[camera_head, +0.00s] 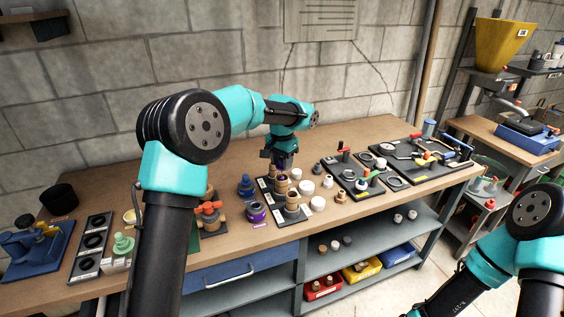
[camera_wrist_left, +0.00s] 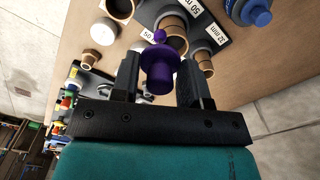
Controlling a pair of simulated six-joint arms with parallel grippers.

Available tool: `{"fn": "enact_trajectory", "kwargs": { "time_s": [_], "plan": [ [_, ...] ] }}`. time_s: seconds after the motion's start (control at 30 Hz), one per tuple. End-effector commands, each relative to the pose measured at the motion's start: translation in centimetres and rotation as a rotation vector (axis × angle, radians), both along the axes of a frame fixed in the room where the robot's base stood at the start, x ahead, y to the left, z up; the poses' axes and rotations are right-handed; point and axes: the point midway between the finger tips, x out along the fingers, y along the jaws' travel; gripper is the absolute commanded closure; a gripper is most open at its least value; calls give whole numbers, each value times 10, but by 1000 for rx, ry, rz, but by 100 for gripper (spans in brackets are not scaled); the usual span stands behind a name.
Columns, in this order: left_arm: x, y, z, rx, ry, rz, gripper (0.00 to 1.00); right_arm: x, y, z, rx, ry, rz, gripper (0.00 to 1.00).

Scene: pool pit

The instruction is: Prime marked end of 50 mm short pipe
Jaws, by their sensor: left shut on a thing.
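My left gripper (camera_head: 281,160) is shut on a purple dauber cap (camera_wrist_left: 157,76), which also shows in the left wrist view between the fingers (camera_wrist_left: 160,66). A small purple ball (camera_wrist_left: 159,35) is at its far end. The ball overlaps a tan pipe piece (camera_wrist_left: 174,28) in that view; I cannot tell if they touch. In the head view tan pipe pieces (camera_head: 292,201) stand in a dark labelled rack (camera_head: 278,212) under the gripper. A purple can (camera_head: 256,212) stands left of the rack. I cannot make out the pipe's mark. My right gripper is out of view.
A blue can (camera_head: 246,187) stands close left of the rack. White fittings (camera_head: 318,203) stand right of it. Tool trays (camera_head: 408,165) fill the bench's right side. An orange-handled valve (camera_head: 209,208) is left. Clear wood lies along the wall.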

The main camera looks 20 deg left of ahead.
Motion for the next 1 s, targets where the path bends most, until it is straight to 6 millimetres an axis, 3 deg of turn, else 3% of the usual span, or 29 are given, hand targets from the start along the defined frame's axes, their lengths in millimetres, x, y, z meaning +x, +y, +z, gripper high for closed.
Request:
{"fn": "enact_trajectory", "kwargs": {
  "time_s": [0.6,1.0],
  "plan": [
    [0,0,-39,-1,1,-1,74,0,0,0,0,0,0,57],
    [0,0,-43,0,0,0,74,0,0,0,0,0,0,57]
  ]
}}
